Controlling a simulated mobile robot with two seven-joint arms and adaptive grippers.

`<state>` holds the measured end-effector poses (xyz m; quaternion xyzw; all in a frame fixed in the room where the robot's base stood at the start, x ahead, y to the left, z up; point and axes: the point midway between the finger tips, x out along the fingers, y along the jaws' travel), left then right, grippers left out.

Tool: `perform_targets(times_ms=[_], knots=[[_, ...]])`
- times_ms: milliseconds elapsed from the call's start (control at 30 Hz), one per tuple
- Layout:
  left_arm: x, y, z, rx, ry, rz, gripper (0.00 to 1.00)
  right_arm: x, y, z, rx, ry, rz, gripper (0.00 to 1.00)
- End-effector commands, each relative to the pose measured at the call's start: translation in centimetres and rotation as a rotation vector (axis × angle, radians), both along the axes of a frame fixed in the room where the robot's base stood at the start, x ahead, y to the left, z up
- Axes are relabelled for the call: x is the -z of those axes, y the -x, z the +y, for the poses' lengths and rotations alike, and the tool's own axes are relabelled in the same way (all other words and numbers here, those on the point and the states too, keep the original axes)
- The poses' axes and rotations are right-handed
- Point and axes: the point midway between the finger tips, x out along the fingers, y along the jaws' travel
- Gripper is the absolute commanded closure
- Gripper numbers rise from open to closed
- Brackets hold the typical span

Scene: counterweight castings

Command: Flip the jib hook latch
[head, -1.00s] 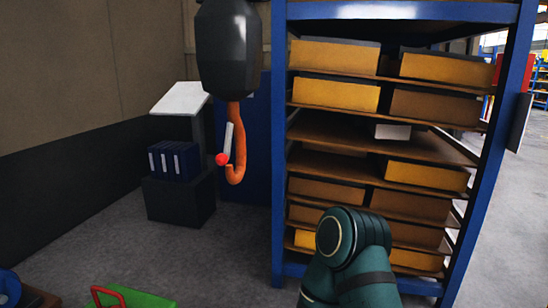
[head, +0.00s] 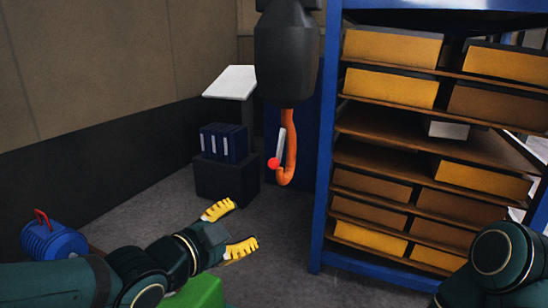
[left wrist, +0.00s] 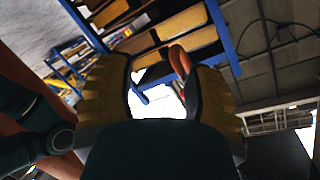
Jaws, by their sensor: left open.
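The orange jib hook (head: 290,152) hangs below a dark hoist block (head: 287,55). Its latch (head: 280,145) is a pale bar, nearly upright beside the hook's shank, with a red ball (head: 273,163) at its lower end. My left gripper (head: 230,229) is open and empty, lower and to the left of the hook in the head view, apart from it. In the left wrist view the hook (left wrist: 179,62) shows beyond the open fingers, partly hidden by the right-hand one, with a bit of red below it. My right gripper is out of view.
A blue shelf rack (head: 327,150) with yellow and brown boxes stands right of the hook. A dark stand with blue binders (head: 222,143) is behind at left. A blue ribbed object (head: 52,241) and a green thing (head: 197,292) lie low at left. Grey floor is open beneath the hook.

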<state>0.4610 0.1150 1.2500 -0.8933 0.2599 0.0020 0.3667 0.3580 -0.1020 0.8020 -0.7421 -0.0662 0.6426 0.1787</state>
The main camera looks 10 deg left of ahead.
Motion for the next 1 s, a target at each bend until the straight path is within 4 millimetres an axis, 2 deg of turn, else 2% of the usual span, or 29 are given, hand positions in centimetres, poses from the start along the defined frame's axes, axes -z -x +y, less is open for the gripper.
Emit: perform_targets(times_ms=[33,100,200,267,467,1000], knots=[[-2.8,0.9,0.2,0.014,-0.026,-0.077,0.48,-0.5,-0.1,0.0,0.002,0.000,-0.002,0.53],[-5.3,1.9,0.4,0.028,-0.062,-0.161,0.48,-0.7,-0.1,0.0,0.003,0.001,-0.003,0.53],[-7.6,3.0,0.7,0.038,-0.099,-0.242,0.48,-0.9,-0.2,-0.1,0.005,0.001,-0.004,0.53],[-8.3,3.4,0.8,0.041,-0.111,-0.270,0.48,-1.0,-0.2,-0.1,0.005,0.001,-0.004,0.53],[-8.8,2.8,0.4,0.045,-0.125,-0.290,0.48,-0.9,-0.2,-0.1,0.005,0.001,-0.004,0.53],[-8.8,-5.0,-3.9,0.045,-0.121,-0.286,0.48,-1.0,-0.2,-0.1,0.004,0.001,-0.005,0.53]])
